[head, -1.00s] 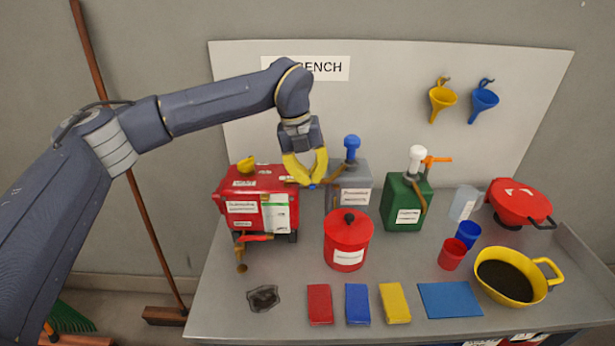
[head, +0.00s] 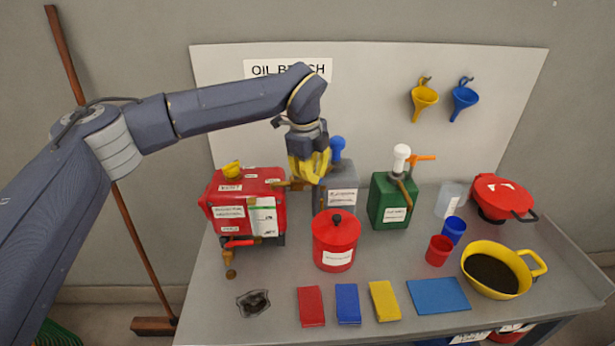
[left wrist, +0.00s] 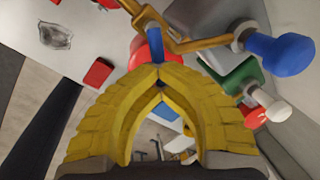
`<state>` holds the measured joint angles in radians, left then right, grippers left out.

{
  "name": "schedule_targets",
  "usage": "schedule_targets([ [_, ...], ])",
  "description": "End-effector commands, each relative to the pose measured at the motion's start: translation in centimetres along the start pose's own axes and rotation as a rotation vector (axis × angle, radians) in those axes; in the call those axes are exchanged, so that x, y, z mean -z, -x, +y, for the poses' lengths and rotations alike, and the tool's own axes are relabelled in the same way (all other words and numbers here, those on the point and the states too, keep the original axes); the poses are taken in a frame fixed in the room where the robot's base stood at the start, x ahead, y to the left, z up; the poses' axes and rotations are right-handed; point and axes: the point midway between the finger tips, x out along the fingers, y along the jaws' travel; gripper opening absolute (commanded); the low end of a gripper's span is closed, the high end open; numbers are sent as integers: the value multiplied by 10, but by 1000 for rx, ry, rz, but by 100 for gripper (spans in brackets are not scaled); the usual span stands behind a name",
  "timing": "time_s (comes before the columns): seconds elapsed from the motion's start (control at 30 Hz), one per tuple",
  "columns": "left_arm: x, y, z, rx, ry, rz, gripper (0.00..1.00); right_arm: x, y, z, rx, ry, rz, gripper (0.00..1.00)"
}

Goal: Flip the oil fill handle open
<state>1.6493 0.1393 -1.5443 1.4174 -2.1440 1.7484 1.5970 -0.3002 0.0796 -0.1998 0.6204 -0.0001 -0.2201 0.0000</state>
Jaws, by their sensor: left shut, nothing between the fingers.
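The red oil machine (head: 247,197) stands at the left of the bench, with a yellow cap (head: 231,170) on top. Low on its front is a red lever (head: 240,243) beside a brass spout (head: 230,262). My left gripper (head: 308,182) has yellow fingers and hangs right of the machine, in front of the grey can (head: 340,190). In the left wrist view its fingertips (left wrist: 158,72) meet with nothing between them. A blue piece (left wrist: 150,22) and a brass bar (left wrist: 180,40) are just past the tips; I cannot tell whether they touch. My right gripper is out of view.
A red lidded pot (head: 336,240) stands below my gripper. A green can (head: 392,200) with a white pump is to the right. Sponges, cups and a yellow oil bowl (head: 492,270) occupy the front and right. Bare bench lies around the dark rag (head: 254,302).

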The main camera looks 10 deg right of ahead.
Motion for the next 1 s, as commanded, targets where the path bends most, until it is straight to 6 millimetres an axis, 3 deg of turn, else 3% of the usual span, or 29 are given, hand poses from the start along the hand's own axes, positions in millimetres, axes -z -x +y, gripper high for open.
schedule_targets([
  [0.5, -3, -9, -21, -8, 443, -90, 0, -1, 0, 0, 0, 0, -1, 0],
  [1.0, -8, -11, -30, -8, 655, -131, 0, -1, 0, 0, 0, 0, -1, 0],
])
